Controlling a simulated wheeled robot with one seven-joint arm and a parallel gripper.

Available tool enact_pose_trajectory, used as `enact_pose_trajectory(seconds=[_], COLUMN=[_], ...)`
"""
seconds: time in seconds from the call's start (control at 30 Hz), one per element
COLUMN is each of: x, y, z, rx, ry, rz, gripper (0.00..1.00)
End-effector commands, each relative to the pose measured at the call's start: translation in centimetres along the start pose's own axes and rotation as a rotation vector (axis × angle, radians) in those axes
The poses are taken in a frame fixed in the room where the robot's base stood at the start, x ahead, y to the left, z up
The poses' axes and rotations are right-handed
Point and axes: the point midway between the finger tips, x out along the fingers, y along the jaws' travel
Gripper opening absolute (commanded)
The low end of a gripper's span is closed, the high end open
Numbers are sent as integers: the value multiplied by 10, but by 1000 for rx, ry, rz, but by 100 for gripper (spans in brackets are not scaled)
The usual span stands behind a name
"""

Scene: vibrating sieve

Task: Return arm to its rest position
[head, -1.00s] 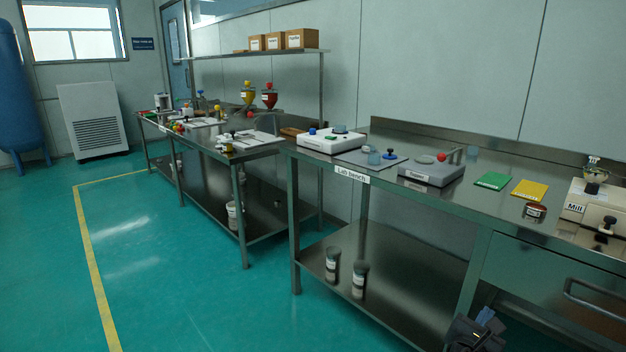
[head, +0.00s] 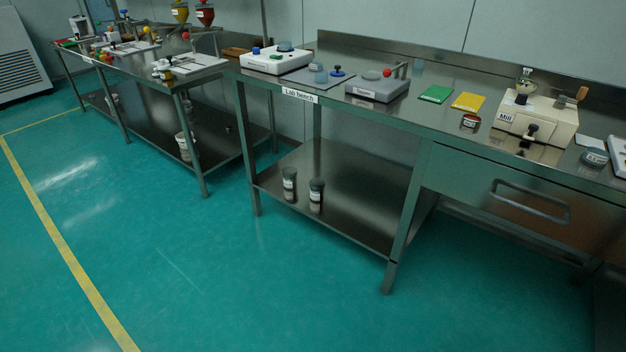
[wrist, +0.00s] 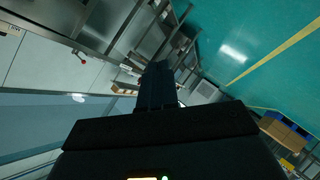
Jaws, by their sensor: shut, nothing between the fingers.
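My gripper (wrist: 158,85) shows in the wrist view as a dark shape reaching up from the bottom middle, its fingers together with nothing between them. It points out over the room, with benches and wall to the left and green floor to the right, and it touches nothing that I can see. The head view now shows no part of my arm or gripper.
The lab bench (head: 405,133) runs along the wall with a mill (head: 535,118), a green mat (head: 436,94) and a yellow mat (head: 468,101) on it. Two jars stand on its lower shelf (head: 345,190). The green floor (head: 200,275) in front is clear.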

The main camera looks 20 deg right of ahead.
Motion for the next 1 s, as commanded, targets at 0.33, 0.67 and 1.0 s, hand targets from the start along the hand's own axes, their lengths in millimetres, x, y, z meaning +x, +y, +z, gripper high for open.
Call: enact_pose_trajectory(seconds=[0.33, 0.67, 1.0], x=[-130, -160, -160], y=[63, 90, 90], z=[-55, -72, -72], rx=[649, 847, 847], ry=[135, 172, 172], rz=[-11, -5, -5], gripper=[0, 0, 0])
